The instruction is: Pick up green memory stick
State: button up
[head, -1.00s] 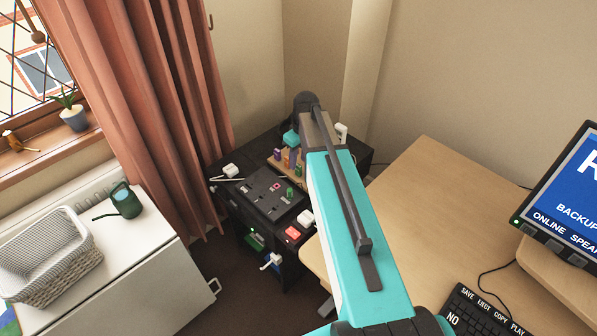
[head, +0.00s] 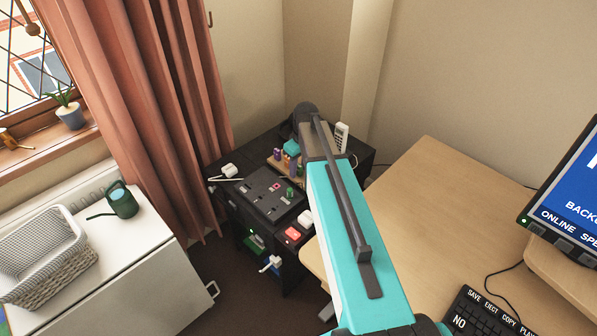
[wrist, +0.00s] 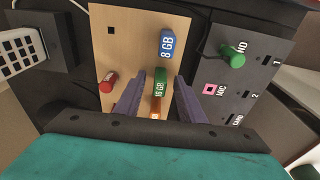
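A green stick marked 16 GB (wrist: 159,84) stands on a wooden board (wrist: 121,45) in the wrist view. My gripper (wrist: 160,76) is open, with its two dark fingers on either side of this stick. A gap shows beside the stick, and I cannot tell how deep the fingers reach. A blue stick marked 8 GB (wrist: 167,44) is just beyond it, and an orange one (wrist: 155,115) is just nearer, partly hidden. A red peg (wrist: 109,82) is left of the fingers. In the head view, my arm and wrist hide part of the board (head: 274,163).
A dark panel (wrist: 222,75) with slots and a green peg (wrist: 232,60) adjoins the board on the right. A white keypad device (wrist: 22,50) lies at left. The dark cabinet (head: 232,205) stands beside a wooden desk (head: 420,200) and curtain (head: 165,100).

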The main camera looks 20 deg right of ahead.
aim_at(299, 165)
jog(key=shift+c, duration=0.4)
grip_shut()
jog(key=shift+r, duration=0.1)
jog(key=shift+r+p, duration=3.15)
jog(key=shift+r, duration=1.8)
